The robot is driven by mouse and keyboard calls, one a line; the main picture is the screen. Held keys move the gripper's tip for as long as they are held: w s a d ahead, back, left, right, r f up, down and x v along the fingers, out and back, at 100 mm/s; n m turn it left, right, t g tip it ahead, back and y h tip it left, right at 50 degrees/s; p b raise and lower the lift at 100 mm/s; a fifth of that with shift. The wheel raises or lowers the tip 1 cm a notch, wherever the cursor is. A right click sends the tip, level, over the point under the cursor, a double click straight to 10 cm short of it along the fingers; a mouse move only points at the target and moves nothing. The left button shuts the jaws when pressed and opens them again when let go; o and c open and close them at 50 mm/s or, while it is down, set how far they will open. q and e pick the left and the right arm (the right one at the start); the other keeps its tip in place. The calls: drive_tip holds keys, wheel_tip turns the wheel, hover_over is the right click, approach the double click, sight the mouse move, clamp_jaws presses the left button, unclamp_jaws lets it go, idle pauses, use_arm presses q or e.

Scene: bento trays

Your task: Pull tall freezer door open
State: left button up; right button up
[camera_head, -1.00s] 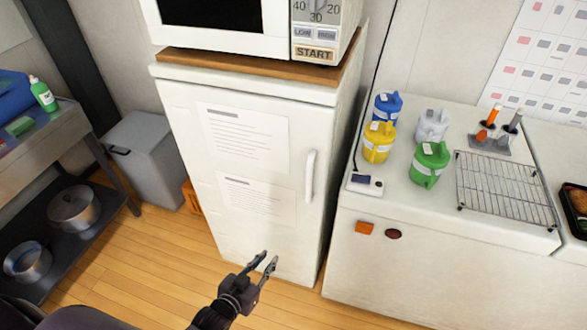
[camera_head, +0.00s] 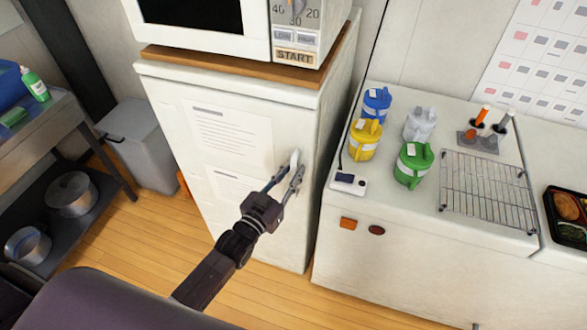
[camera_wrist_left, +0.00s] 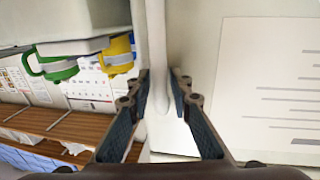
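The tall white freezer (camera_head: 163,115) stands at centre-left in the head view, its door (camera_head: 288,115) flush with the body. My left gripper (camera_head: 284,173) is at the white vertical handle (camera_head: 295,158) on the door's right side and hides the handle's lower part. In the left wrist view, the handle (camera_wrist_left: 156,50) runs down between the two spread fingers of my left gripper (camera_wrist_left: 160,76). The fingers are open, with gaps to the handle; I cannot tell whether either touches it. My right gripper is not in view.
A microwave (camera_head: 300,58) stands on a wooden board on the freezer. A white counter (camera_head: 400,215) with colored jugs and a wire rack (camera_head: 487,190) is close on the right. A grey bin (camera_head: 150,155) and a shelf with pots are left. The floor before the freezer is clear.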

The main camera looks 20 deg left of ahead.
use_arm(q)
drive_tip(key=shift+w, duration=0.2)
clamp_jaws()
idle(0.3)
